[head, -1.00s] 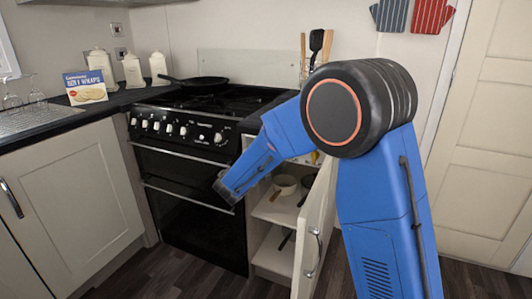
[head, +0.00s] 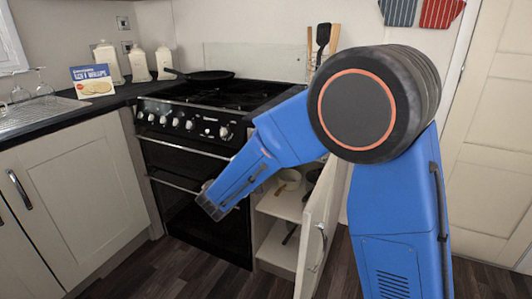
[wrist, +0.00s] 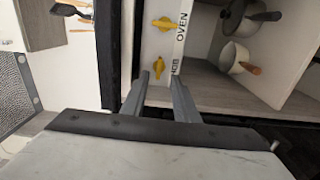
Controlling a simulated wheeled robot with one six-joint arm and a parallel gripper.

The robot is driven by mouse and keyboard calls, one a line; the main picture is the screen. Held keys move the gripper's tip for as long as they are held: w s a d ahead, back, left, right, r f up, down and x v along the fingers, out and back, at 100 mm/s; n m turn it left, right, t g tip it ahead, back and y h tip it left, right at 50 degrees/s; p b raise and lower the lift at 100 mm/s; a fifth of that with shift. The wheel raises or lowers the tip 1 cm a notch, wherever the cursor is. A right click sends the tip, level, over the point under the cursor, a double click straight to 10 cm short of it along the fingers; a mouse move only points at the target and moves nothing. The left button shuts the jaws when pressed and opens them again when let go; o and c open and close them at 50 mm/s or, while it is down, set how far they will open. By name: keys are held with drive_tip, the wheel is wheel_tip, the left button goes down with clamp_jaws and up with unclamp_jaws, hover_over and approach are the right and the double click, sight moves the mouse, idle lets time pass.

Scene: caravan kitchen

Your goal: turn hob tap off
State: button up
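In the wrist view the yellow hob tap (wrist: 159,67) is mounted on a white panel beside the sideways label HOB. Its handle lies lengthwise along the picture's vertical. The yellow oven tap (wrist: 164,23) is farther up the same panel by the label OVEN, its handle lying across the picture. My gripper (wrist: 161,76) is open and empty. Its two fingers point toward the hob tap with a gap between them, and the tap shows just beyond that gap. I cannot tell whether they touch it.
The cabinet door (head: 318,232) stands open to the right of the black cooker (head: 205,215). Shelves inside hold a pale pan (wrist: 232,57) and a dark pan (wrist: 238,18). A frying pan (head: 205,76) sits on the hob. Some floor is clear in front.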

drive_tip(key=v, duration=0.7)
drive_tip(key=shift+s, duration=0.1)
